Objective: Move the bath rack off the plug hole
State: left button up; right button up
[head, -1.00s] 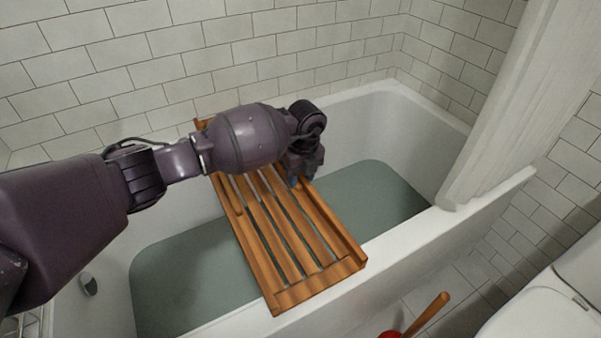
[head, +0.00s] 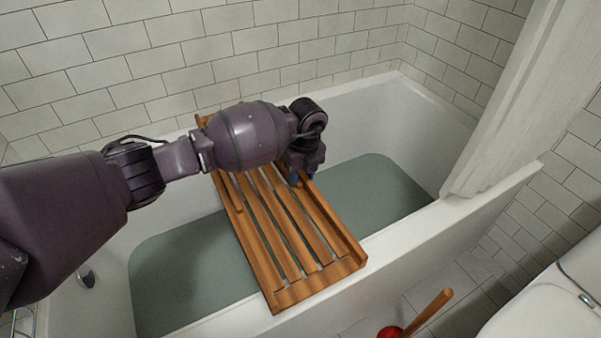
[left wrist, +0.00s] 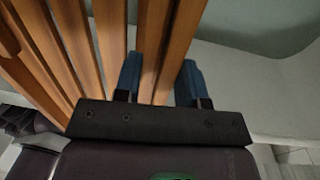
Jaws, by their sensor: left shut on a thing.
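The wooden slatted bath rack (head: 284,235) lies across the white bathtub (head: 410,232), its near end on the front rim and its far end by the tiled wall. My left gripper (head: 301,177) reaches down onto the rack's right side. In the left wrist view, the blue fingers of the left gripper (left wrist: 161,80) stand on either side of wooden slats (left wrist: 165,45), shut on the rack. The plug hole is not visible; greenish-grey water covers the tub floor. My left arm hides part of the rack's far end. My right gripper is not in view.
Water (head: 375,190) shows on both sides of the rack. A pale curtain (head: 520,110) hangs over the tub's right end. A wooden-handled plunger with a red cup (head: 390,333) and a white toilet (head: 545,310) stand outside the tub at lower right.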

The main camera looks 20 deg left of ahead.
pick_arm(q)
jog(key=shift+f, duration=0.4)
dwell(0.5)
jog(key=o, duration=1.2)
